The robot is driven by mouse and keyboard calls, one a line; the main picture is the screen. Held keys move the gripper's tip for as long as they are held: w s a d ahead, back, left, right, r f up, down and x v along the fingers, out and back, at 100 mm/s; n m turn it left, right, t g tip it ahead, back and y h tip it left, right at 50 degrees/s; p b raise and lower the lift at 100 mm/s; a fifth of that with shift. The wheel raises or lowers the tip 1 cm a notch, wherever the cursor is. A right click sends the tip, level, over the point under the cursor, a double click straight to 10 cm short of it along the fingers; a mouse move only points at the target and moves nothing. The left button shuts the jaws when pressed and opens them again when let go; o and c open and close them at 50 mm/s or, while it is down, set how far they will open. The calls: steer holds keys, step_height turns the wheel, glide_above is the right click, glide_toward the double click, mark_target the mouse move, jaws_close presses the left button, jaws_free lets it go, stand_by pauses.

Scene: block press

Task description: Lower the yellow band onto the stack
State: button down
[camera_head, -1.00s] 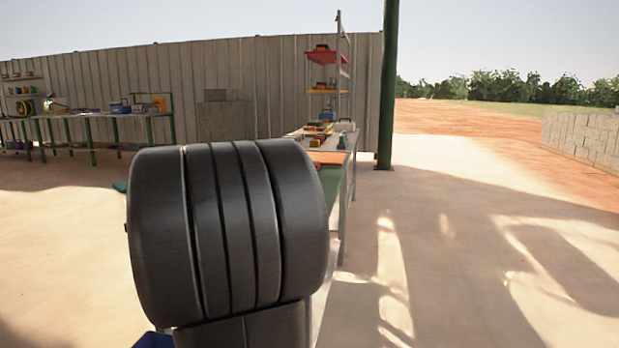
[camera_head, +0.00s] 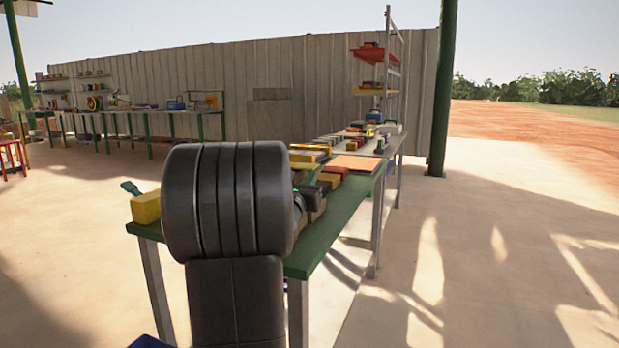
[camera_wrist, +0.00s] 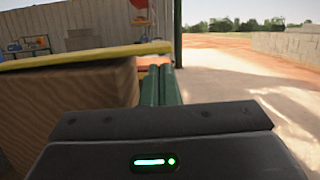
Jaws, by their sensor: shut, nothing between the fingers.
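In the wrist view, my gripper (camera_wrist: 161,72) shows two dark green fingers side by side, shut with nothing between them. A large brown block (camera_wrist: 75,95) stands just left of them. A long flat yellow band (camera_wrist: 85,53) lies across or just above the block's top, its right end reaching past the block near my fingertips. I cannot tell whether it touches the block all along. In the head view my arm hides most of the stack and my gripper; a brown block (camera_head: 316,214) shows just right of the arm.
The green-topped bench (camera_head: 330,232) carries a yellow block (camera_head: 146,207) at its near left corner and several coloured pieces further back. An orange board (camera_head: 356,163) lies towards the far end. Open concrete floor (camera_head: 490,270) lies to the right.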

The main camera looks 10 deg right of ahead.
steer(key=shift+r, duration=0.4)
